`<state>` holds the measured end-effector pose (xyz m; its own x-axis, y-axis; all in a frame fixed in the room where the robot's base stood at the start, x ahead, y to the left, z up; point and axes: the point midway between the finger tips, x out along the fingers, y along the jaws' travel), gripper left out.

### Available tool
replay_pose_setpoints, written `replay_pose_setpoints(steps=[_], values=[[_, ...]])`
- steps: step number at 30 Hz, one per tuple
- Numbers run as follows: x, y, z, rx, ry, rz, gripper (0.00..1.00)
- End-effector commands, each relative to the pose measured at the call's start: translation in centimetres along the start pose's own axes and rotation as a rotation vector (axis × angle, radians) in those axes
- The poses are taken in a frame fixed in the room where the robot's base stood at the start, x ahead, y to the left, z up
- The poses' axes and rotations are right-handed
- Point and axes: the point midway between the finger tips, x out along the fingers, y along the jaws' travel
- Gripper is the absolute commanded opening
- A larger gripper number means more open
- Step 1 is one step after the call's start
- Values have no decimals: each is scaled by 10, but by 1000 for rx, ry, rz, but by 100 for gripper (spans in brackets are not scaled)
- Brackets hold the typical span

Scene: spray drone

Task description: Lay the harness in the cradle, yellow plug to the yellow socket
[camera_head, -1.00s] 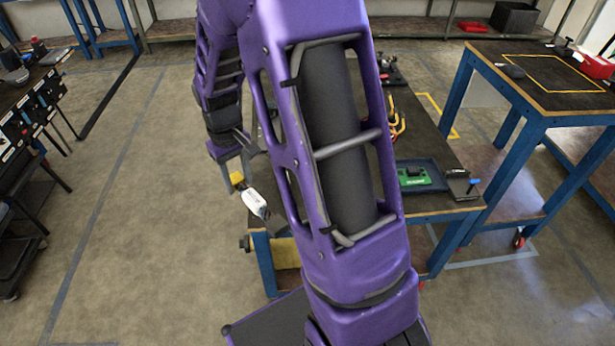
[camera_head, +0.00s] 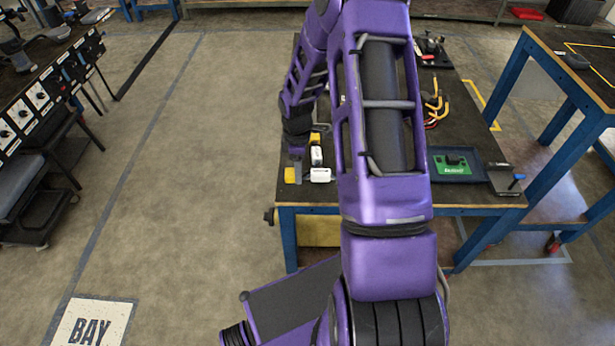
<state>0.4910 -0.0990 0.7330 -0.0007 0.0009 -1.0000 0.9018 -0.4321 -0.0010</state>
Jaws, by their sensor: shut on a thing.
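The harness (camera_head: 320,175) shows as a white labelled body with a yellow plug (camera_head: 291,175) to its left. My gripper (camera_head: 304,169) is shut on it at the near left part of the dark table; my wrist hides much of the grip. Just beyond are another yellow block (camera_head: 314,137) and a white block (camera_head: 317,156), which look like the cradle's parts, with yellow at the far end. My arm covers the area to their right. I cannot tell whether the harness touches the cradle or the table.
On the table (camera_head: 470,205), right of my arm, are a blue tray (camera_head: 480,155) with a green board (camera_head: 452,166), and yellow-tipped wires (camera_head: 437,104). A second blue-legged table (camera_head: 580,70) stands to the right. Open floor (camera_head: 200,180) lies left.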

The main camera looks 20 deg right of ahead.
Motion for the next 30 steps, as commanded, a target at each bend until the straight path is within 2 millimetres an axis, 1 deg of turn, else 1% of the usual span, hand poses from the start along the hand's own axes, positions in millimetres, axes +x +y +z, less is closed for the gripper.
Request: replay_pose_setpoints(steps=[1,5,12,20,23,24,28,29,30], values=[[6,0,0,0,0,-1,0],[14,0,0,0,0,1,0],[45,0,0,0,-1,0,0],[46,0,0,1,0,2,0],[50,0,0,1,0,1,0],[50,0,0,1,0,1,50],[49,0,0,1,0,1,74],[49,0,0,1,0,1,77],[49,0,0,1,0,1,77]])
